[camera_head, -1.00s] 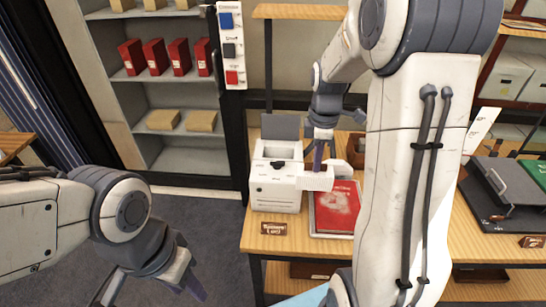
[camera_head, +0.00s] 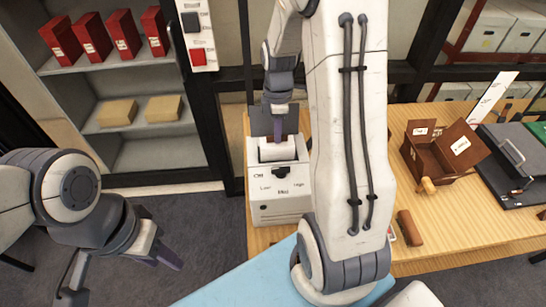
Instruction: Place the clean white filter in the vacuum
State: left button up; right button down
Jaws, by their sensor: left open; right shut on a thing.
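The white vacuum (camera_head: 282,208), a boxy unit with a dark latch and small printed labels on its front, stands on the wooden table, its dark lid (camera_head: 264,118) raised behind. My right gripper (camera_head: 277,137) points down over its top, shut on the white filter (camera_head: 279,152). The filter is at the vacuum's top opening; I cannot tell whether it is fully seated, as its lower part is hidden. My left gripper (camera_head: 122,272) is open and empty, low at the left, well away from the vacuum.
My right arm hides the table's middle. To the right are a brown open box (camera_head: 440,157), a brown cylinder (camera_head: 409,228) and a black case (camera_head: 515,160). A grey shelf (camera_head: 160,107) with red boxes stands at the back left. A light-blue surface (camera_head: 245,287) lies in front.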

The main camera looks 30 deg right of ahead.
aim_at(278, 152)
notch_tip(278, 152, down, 7)
jog(key=shift+s+r+p, duration=0.1)
jog(key=shift+p, duration=0.45)
jog(key=shift+f, duration=0.4)
jog(key=shift+f, duration=0.1)
jog(key=c, duration=1)
grip_release()
